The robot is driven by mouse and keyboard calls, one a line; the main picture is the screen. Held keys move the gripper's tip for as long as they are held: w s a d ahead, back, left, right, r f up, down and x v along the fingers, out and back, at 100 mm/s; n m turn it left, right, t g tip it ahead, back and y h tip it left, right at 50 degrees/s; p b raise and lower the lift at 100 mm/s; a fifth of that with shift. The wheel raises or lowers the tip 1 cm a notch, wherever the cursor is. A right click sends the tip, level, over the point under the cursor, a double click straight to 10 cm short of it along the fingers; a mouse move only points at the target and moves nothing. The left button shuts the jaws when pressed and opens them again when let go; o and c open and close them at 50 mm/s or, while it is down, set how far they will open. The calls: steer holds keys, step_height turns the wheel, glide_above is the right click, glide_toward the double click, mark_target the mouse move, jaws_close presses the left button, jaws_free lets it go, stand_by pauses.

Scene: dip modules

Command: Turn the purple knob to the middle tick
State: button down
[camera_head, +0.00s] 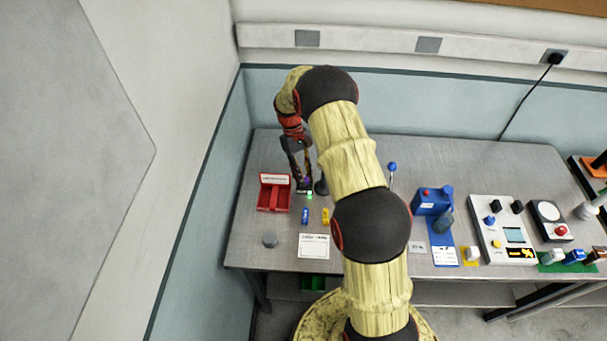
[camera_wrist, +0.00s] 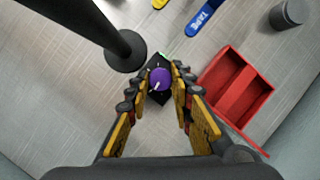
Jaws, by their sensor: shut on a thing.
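The purple knob (camera_wrist: 160,78) sits on a small black module (camera_wrist: 158,96) on the table. In the wrist view its white pointer line runs toward the lower left. The tick marks are too small to tell apart. My gripper (camera_wrist: 161,80) is shut on the knob, with one finger on each side of it. In the head view my gripper (camera_head: 304,182) reaches down to the module at the left part of the table, and the knob shows only as a small purple spot (camera_head: 307,181).
A red two-compartment tray (camera_wrist: 245,95) stands close right of my gripper in the wrist view. A black post on a round base (camera_wrist: 125,52) stands close left. A blue box (camera_head: 428,203) stands farther right.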

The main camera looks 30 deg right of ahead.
steer(key=shift+m+y, duration=0.3)
steer(key=shift+m, duration=0.5)
steer(key=c, duration=1.6)
jaws_free()
steer(key=shift+c, duration=0.2)
steer(key=shift+o, duration=0.4)
steer(key=v, duration=1.2)
steer(key=shift+s, duration=0.1)
